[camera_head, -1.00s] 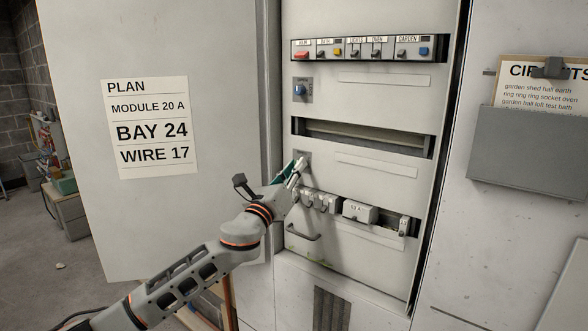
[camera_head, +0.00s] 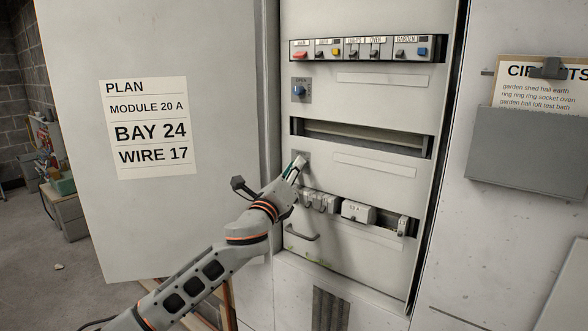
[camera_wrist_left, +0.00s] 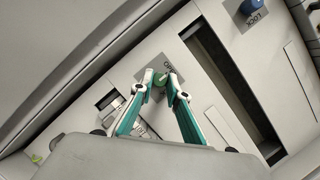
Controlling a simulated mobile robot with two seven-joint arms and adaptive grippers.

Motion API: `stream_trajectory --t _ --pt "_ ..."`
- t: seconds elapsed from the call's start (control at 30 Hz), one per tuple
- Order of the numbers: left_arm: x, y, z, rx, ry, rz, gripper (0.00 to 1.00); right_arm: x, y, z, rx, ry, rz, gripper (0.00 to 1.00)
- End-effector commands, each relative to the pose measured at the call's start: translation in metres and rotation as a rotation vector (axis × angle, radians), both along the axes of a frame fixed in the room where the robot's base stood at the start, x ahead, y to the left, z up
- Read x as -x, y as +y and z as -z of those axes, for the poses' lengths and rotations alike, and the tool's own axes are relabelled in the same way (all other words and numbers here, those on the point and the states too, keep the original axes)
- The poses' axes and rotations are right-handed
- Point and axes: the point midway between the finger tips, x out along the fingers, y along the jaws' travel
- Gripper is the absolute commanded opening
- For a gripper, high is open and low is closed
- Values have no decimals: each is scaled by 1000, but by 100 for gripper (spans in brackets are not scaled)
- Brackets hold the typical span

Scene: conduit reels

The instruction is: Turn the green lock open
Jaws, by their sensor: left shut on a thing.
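The green lock (camera_wrist_left: 160,79) is a round knob on a grey plate on the cabinet front, seen in the left wrist view. My left gripper (camera_wrist_left: 161,84) has its two teal fingers on either side of the knob and is shut on it. In the head view my left gripper (camera_head: 298,164) reaches the panel below the wide slot. There it hides the knob, and only part of its plate shows. My right gripper is not in view.
A blue lock (camera_head: 299,90) sits higher on the panel, below a row of labelled switches (camera_head: 360,49). Modules (camera_head: 358,211) and a handle (camera_head: 302,234) lie below my gripper. The open door (camera_head: 150,220) stands left; a clipboard (camera_head: 540,85) hangs right.

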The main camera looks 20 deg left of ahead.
Motion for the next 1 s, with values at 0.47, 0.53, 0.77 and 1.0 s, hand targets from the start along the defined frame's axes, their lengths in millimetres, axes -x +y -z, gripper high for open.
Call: stream_trajectory --t 0.47,0.53,0.77,1.0 --pt "0 0 -1 0 -1 -1 32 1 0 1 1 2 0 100" --pt "1 1 0 -1 -1 0 32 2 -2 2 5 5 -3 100" --pt "25 3 7 0 0 1 32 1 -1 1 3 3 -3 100" --pt "73 7 20 0 0 1 32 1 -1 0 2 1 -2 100"
